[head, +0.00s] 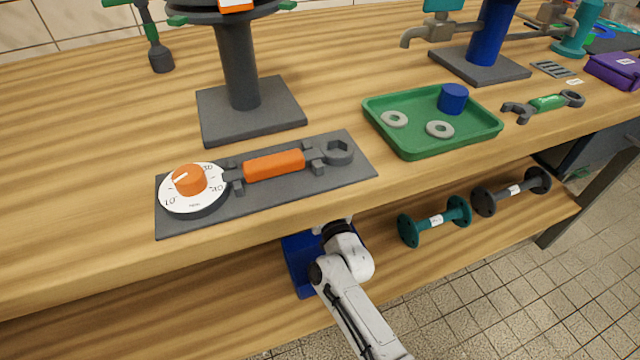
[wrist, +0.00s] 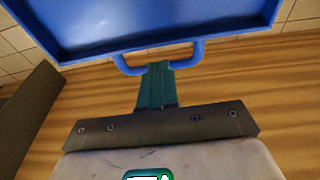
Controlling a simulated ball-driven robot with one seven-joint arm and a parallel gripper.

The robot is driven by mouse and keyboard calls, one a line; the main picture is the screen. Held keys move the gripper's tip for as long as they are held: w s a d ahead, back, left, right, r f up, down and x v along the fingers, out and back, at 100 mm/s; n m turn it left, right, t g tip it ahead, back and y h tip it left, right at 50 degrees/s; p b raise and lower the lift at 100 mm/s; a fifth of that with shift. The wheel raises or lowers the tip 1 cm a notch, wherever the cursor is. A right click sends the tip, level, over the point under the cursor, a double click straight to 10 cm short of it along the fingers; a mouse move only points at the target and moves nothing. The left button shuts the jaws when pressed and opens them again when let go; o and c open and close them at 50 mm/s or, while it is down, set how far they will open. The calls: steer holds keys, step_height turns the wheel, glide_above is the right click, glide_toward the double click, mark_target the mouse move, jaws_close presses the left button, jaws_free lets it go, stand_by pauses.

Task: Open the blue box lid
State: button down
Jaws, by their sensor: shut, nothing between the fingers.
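The blue box (head: 300,265) is on the lower shelf, partly hidden by my arm and the tabletop edge in the head view. In the wrist view a blue panel with a raised rim, apparently the blue box lid (wrist: 150,22), fills the top. A blue loop handle (wrist: 196,55) sticks out from its near edge. My gripper (wrist: 157,66) has its teal fingers together, with the tips at the handle loop and nothing between them. I cannot tell whether they touch the handle. In the head view the fingers are hidden under the tabletop.
The tabletop (head: 110,230) overhangs the shelf. On it are a grey plate with an orange-knobbed dial (head: 188,180) and a green tray (head: 415,150). A teal flanged pipe (head: 436,222) and a dark one (head: 512,191) lie on the shelf to the right.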

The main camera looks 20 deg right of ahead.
steer(key=w+g, duration=0.1)
steer(key=w, duration=0.2)
steer(key=shift+w+f+p, duration=0.1)
steer(key=shift+w+p, duration=0.1)
steer(key=shift+p, duration=0.2)
steer(key=shift+w, duration=0.25)
